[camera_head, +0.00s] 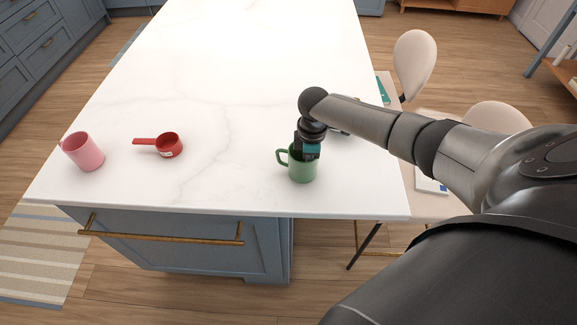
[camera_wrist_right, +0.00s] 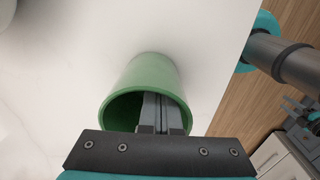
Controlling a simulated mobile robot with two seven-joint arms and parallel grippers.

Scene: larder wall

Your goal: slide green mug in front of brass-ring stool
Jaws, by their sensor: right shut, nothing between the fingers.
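The green mug (camera_head: 301,168) stands upright on the white countertop near its front edge, handle to the left. My right gripper (camera_head: 307,152) is over the mug from above. In the right wrist view its closed fingers (camera_wrist_right: 161,112) reach into the mouth of the green mug (camera_wrist_right: 148,80), with nothing between them; whether they touch its wall I cannot tell. Two cream stools stand along the right side: a near one (camera_head: 500,118), partly hidden by my arm, and a far one (camera_head: 415,62). A brass-coloured bar shows below the near seat.
A red measuring cup (camera_head: 168,145) and a pink mug (camera_head: 84,151) stand to the left on the white countertop (camera_head: 230,60). A small dark thing behind my right wrist is mostly hidden. The counter's far part and the stretch left of the green mug are clear.

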